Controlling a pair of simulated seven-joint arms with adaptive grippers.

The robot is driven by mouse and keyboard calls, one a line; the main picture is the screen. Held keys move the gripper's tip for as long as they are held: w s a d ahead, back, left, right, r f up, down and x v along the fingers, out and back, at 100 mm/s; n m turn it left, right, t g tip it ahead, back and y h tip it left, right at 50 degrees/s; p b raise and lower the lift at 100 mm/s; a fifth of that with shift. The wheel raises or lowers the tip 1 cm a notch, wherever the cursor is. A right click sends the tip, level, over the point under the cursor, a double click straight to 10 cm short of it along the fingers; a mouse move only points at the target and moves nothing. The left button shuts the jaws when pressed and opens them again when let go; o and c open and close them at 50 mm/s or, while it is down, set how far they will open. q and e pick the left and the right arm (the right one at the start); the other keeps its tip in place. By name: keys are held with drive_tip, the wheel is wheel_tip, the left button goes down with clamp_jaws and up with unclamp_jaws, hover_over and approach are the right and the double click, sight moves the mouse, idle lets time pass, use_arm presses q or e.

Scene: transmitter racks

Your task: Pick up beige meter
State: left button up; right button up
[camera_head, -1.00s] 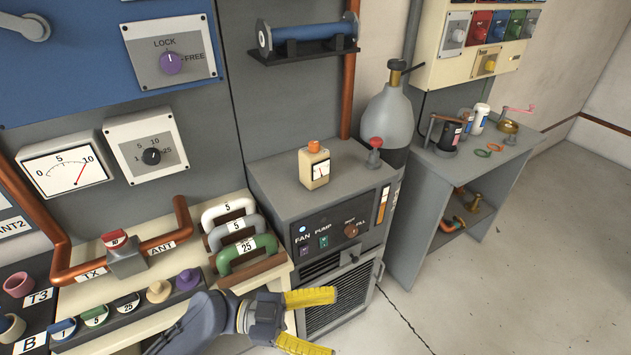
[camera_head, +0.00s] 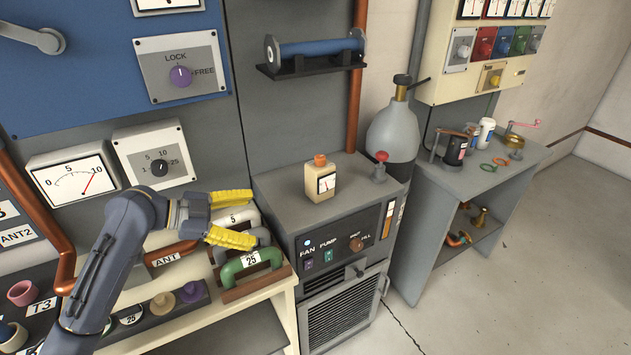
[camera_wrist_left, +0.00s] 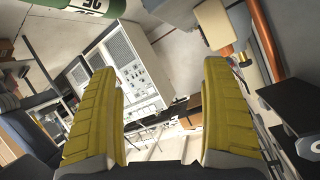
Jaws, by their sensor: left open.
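The beige meter (camera_head: 320,183) has a small white dial and an orange cap. It stands upright on top of the grey fan and pump cabinet (camera_head: 285,208). In the left wrist view, a beige shape with an orange part at the upper right looks like the same meter (camera_wrist_left: 213,24). My left gripper (camera_head: 252,219) has yellow fingers, is open and empty, and points right. It is left of the meter and apart from it, partly hiding the white and grey handles. Its fingers also show in the left wrist view (camera_wrist_left: 160,75). My right gripper is not in view.
A red-topped knob (camera_head: 380,168) stands right of the meter on the cabinet. A shelf with a blue cylinder (camera_head: 315,47) hangs above behind it. A green handle (camera_head: 250,262) sits below my left gripper. A grey gas bottle (camera_head: 393,130) stands behind the cabinet.

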sight(310, 179)
use_arm(q)
drive_tip(key=w+d+r+n+t, duration=0.1)
drive_tip(key=w+d+r+n, duration=0.1)
drive_tip(key=w+n, duration=0.25)
drive_tip(key=w+d+r+n+t, duration=0.1)
drive_tip(key=w+d+n+t, duration=0.15)
drive_tip(key=w, duration=0.35)
drive_tip(key=shift+g+y, duration=0.35)
drive_tip(key=shift+y, duration=0.05)
drive_tip(key=x, duration=1.1)
drive_tip(key=shift+w+a, duration=0.1)
drive_tip(key=shift+w, duration=0.4)
drive_tip(key=shift+x, duration=3)
drive_tip(key=shift+w+a+f, duration=0.1)
drive_tip(key=shift+w+a, duration=0.05)
drive_tip(key=shift+a, duration=0.05)
drive_tip(key=c, duration=1.6)
